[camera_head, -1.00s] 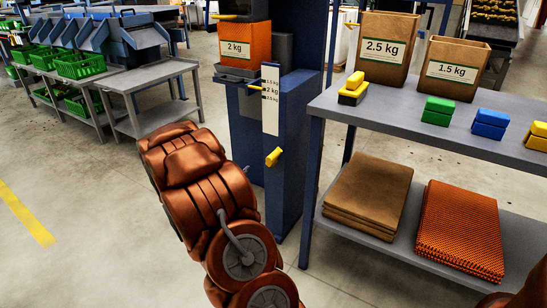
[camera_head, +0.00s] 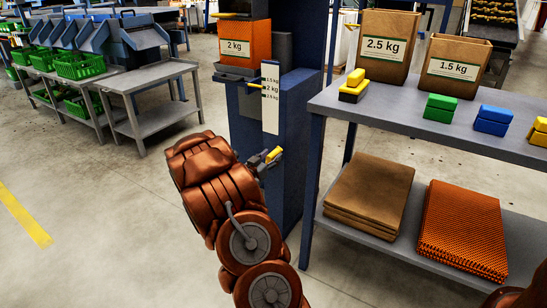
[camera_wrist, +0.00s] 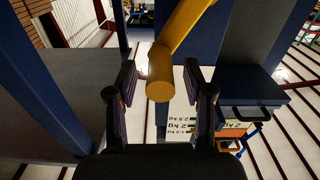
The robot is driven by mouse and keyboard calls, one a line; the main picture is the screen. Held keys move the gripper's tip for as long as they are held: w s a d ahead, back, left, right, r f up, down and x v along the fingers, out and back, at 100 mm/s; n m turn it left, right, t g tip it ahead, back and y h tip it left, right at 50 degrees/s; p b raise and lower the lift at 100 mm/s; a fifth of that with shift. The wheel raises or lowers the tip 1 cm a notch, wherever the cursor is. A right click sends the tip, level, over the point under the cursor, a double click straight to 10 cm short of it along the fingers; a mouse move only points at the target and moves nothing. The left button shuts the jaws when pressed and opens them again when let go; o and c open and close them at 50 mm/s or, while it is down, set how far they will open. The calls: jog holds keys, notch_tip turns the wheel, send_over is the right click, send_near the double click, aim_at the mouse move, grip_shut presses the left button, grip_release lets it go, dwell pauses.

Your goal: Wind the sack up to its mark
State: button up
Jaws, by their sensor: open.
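The orange sack (camera_head: 244,42) labelled 2 kg sits on a holder at the top of the blue post (camera_head: 284,120). A white scale card (camera_head: 270,108) below it reads 1.5, 2 and 2.5 kg, with a yellow pointer near its upper part. A yellow crank handle (camera_head: 274,155) sticks out from the post. My gripper (camera_head: 266,161) is at this handle. In the wrist view the yellow handle (camera_wrist: 160,85) stands between the two spread fingers of my gripper (camera_wrist: 160,95), with gaps at both sides. The sack shows partly at the lower right (camera_wrist: 232,130).
A shelf rack (camera_head: 400,116) at right bears brown 2.5 kg and 1.5 kg bags (camera_head: 386,46), coloured blocks (camera_head: 440,108), and folded brown (camera_head: 369,192) and orange sacks (camera_head: 463,228) below. Grey tables (camera_head: 155,115) with green crates stand at left. The floor left of my arm is clear.

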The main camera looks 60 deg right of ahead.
jog(key=shift+d, duration=0.95)
grip_shut()
